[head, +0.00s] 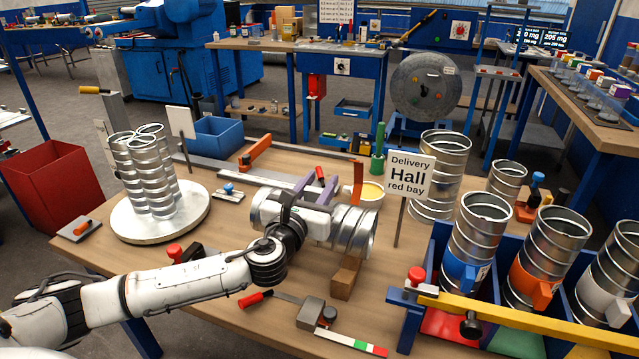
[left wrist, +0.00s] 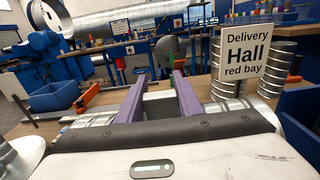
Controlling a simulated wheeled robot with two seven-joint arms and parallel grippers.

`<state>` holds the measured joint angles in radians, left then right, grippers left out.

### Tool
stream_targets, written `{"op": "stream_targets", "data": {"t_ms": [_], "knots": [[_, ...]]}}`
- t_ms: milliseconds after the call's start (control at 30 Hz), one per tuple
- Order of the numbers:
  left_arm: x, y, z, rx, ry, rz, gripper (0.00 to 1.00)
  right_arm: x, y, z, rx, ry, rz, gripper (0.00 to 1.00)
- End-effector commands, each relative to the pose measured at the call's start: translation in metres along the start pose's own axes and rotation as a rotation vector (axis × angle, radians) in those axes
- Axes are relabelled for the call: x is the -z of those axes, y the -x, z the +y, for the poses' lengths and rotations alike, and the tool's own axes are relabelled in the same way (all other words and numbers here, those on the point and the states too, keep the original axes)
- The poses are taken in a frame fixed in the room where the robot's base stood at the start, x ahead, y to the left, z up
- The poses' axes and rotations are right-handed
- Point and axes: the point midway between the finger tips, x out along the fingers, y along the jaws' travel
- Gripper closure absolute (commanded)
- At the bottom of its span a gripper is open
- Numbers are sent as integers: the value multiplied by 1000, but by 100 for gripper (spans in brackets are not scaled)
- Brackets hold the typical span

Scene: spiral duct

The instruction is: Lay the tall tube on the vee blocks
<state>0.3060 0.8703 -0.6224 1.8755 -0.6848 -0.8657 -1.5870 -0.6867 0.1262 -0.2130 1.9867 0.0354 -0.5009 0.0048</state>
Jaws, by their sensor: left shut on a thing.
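A silver ribbed tube (head: 354,230) lies level across the table in the head view, with my left gripper (head: 317,187) over its middle. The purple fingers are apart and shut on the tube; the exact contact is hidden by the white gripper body. The left wrist view shows the left gripper's fingers (left wrist: 160,84), with tube metal (left wrist: 92,119) to the left. A wooden vee block (head: 345,279) stands under the tube's right part; I cannot tell whether they touch. Any other vee block is hidden behind my arm. My right gripper is not in view.
A "Delivery Hall red bay" sign (head: 409,176) stands close right of the tube. A blue rack (head: 399,316) with several upright tubes is at the right. A round plate (head: 126,226) with clustered tubes is at the left. A red-handled tool (head: 256,298) lies in front.

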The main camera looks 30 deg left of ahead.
Motion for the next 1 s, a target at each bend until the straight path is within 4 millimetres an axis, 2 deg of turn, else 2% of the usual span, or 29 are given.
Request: {"op": "stream_targets", "data": {"t_ms": [567, 1000], "knots": [[-2, 0, 0, 0, 0, -3, 100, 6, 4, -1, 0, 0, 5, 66], [8, 0, 0, -1, 0, -4, 100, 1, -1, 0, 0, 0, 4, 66]]}}
